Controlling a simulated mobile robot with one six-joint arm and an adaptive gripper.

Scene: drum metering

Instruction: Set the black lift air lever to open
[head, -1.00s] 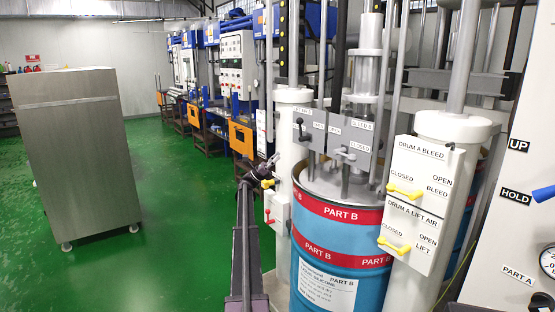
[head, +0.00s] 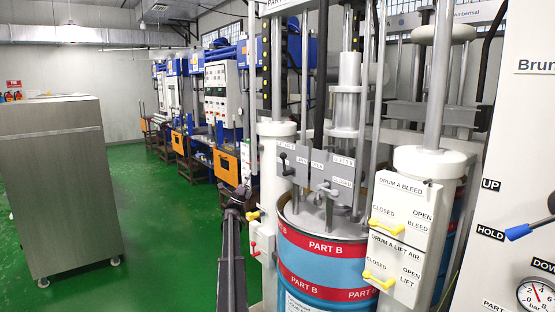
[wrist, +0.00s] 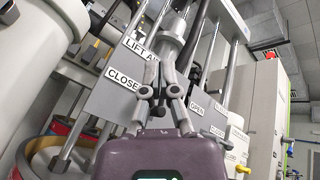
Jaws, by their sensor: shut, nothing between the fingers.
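The black lift air lever (head: 284,163) is on the left grey plate (head: 303,168) above the blue Part B drum (head: 318,266); its knob points up, with an OPEN label to its right. In the wrist view a dark upright part (wrist: 195,76), which looks like this lever, stands just right of my fingers and is partly hidden. My gripper (wrist: 168,68) is shut and empty in front of the plate, near the LIFT AIR (wrist: 141,47) and CLOSED (wrist: 122,80) labels. I cannot tell whether it touches the lever. In the head view my arm hides the fingers.
A grey bleed lever (head: 327,190) is on the plate to the right. Yellow levers (head: 386,229) are on a white box on the right column. A white column (head: 275,175) stands close beside my arm. A steel cabinet (head: 62,185) is at the left, with open green floor between.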

